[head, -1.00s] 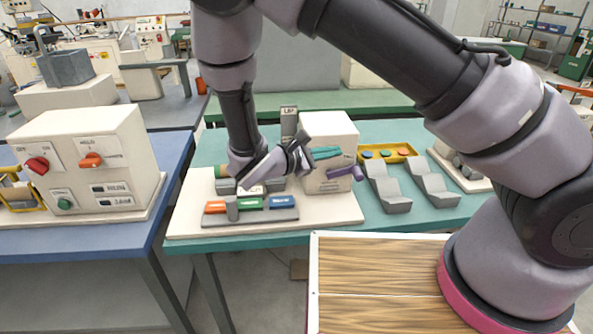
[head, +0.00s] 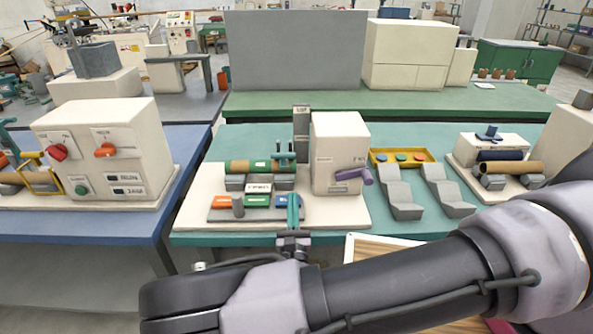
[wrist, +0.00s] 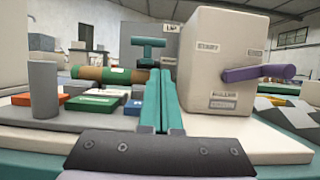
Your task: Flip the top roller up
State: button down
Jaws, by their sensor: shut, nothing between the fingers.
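The winder is a cream base with a cream box (head: 340,150) on its right side. A brown roller with green ends (head: 255,167) lies across grey supports left of the box; it also shows in the wrist view (wrist: 108,75). A teal T-shaped piece (head: 284,152) stands at the roller's right end, and it shows upright in the wrist view (wrist: 150,52). I cannot tell which part is the top roller. My gripper (head: 294,204) is at the front of the base, below and in front of these parts. Its teal fingers (wrist: 165,85) are together and empty.
A purple lever (head: 354,175) sticks out from the box. A panel with orange, green and blue blocks (head: 258,202) and a grey post (head: 238,206) lies in front of the roller. Grey stepped holders (head: 402,195) and a yellow tray (head: 400,157) stand to the right.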

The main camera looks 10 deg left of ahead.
jog(key=x, duration=1)
dwell(0.5)
